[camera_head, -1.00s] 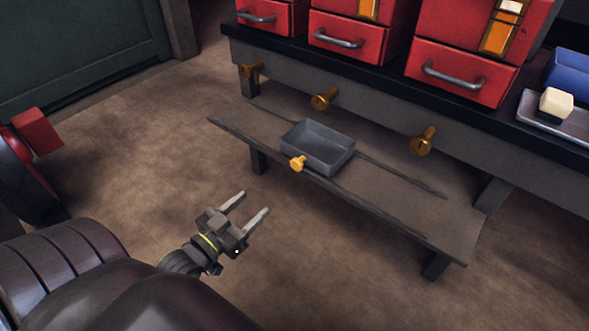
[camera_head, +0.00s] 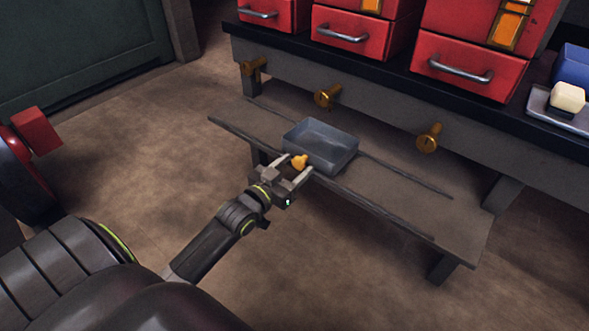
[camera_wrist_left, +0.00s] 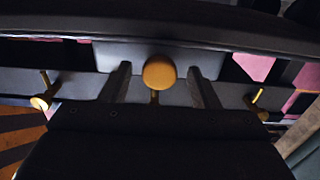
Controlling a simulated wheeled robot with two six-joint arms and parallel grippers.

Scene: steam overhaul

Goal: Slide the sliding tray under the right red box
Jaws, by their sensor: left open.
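The sliding tray (camera_head: 322,140) is a grey open box on the low shelf (camera_head: 400,200), with a yellow knob (camera_head: 299,161) on its front. It sits below the middle red box (camera_head: 340,38). The right red box (camera_head: 466,65) stands on the bench to the right of that. My left gripper (camera_head: 297,168) is open, with its fingers on either side of the knob. In the left wrist view the knob (camera_wrist_left: 159,72) shows between the two fingers, with no clear contact. My right gripper is in neither view.
The shelf has long rails (camera_head: 208,119) at front and back. Brass nozzles (camera_head: 428,138) stick out of the bench front above it. The shelf right of the tray is clear. A small dish (camera_head: 545,103) with a pale block stands on the bench at the right.

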